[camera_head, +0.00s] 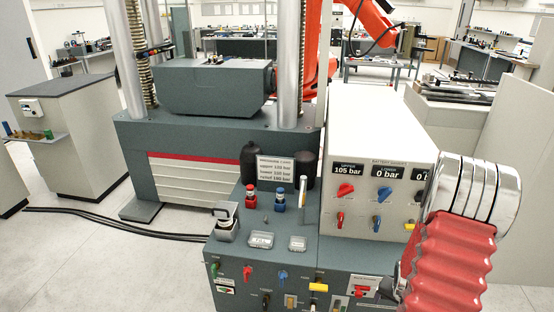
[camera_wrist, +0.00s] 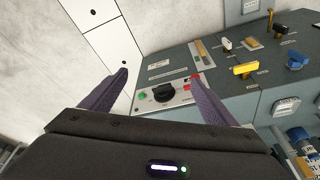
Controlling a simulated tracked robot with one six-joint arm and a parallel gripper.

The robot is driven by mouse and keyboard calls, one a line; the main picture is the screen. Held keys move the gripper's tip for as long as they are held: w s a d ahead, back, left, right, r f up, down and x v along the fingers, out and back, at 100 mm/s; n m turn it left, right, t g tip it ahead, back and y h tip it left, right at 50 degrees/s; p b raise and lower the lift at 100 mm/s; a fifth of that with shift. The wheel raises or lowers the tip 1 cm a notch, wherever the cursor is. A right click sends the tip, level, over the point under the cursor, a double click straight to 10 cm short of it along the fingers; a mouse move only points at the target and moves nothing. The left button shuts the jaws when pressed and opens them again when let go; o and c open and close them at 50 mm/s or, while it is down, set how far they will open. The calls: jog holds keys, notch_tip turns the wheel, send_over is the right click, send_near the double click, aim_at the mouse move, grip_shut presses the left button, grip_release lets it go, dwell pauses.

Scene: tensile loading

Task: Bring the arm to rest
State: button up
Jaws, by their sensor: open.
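My gripper (camera_wrist: 160,85) shows in the wrist view with its two purple-grey fingers spread wide and nothing between them. Beyond the fingertips lies a small plate with a black rotary knob (camera_wrist: 164,92), a green button and a red mark on the control console (camera_wrist: 200,62). The fingers look apart from the knob, though the exact gap cannot be told. In the head view my arm, with a red ribbed sleeve and metal rings, fills the lower right. The gripper itself is not clearly seen there. The console (camera_head: 262,246) stands to the left of the arm.
A gauge box (camera_head: 378,165) reads 105 bar and 0 bar. A testing machine (camera_head: 215,140) with tall columns stands behind the console. A grey cabinet (camera_head: 70,130) is at left, with black cables (camera_head: 120,225) on the floor. A light panel (camera_head: 515,130) stands at right.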

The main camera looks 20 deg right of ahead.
jog(key=s+a+r+n+t+y, duration=0.1)
jog(key=a+r+n, duration=0.5)
jog(key=a+r, duration=1.3)
jog(key=s+a+r+n+t+y, duration=0.1)
jog(key=a+r+n, duration=0.4)
jog(key=a+r, duration=1.4)
jog(key=shift+s+a+n+t+y, duration=0.3)
jog(key=shift+s+a+n+t, duration=0.1)
jog(key=shift+s+a+t, duration=0.45)
jog(key=shift+w, duration=0.1)
jog(key=shift+c, duration=0.4)
